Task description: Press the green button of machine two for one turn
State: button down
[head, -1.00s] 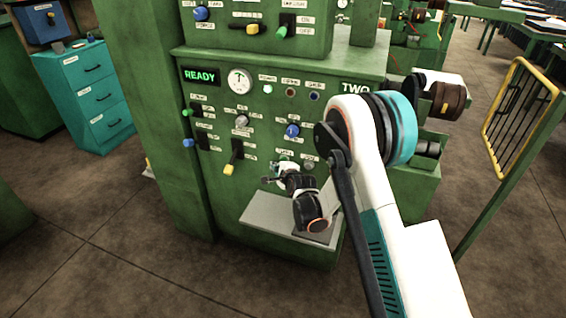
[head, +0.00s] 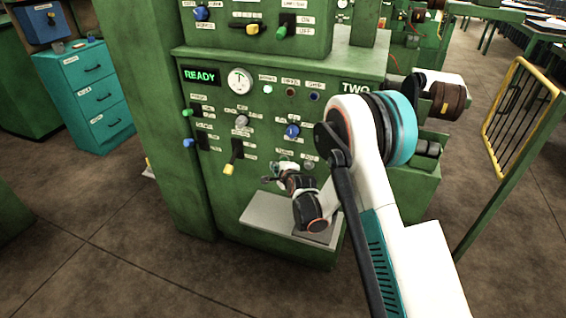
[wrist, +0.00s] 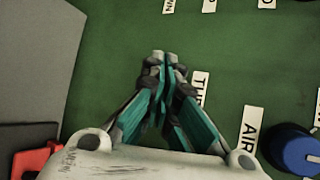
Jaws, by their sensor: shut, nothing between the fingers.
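Machine two (head: 365,64) is a green cabinet with "TWO" at the top right of its panel and a lit "READY" display (head: 201,76). My gripper (head: 266,180) is low at the panel front, just above the grey shelf. In the wrist view my gripper (wrist: 158,58) is shut and empty, its fingertips together in front of the green panel. A white label (wrist: 200,88) starting "TU" is partly hidden beside the fingers. I cannot make out the green button; the fingers may cover it. Contact with the panel cannot be told.
The grey shelf (head: 262,212) juts out below the gripper. A blue knob (wrist: 295,148) is at the lower right of the wrist view; a yellow-tipped lever (head: 229,168) is left of the gripper. A yellow-framed gate (head: 489,130) stands right. Floor at left front is clear.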

jog(key=shift+w+d, duration=0.15)
jog(key=shift+w, duration=0.25)
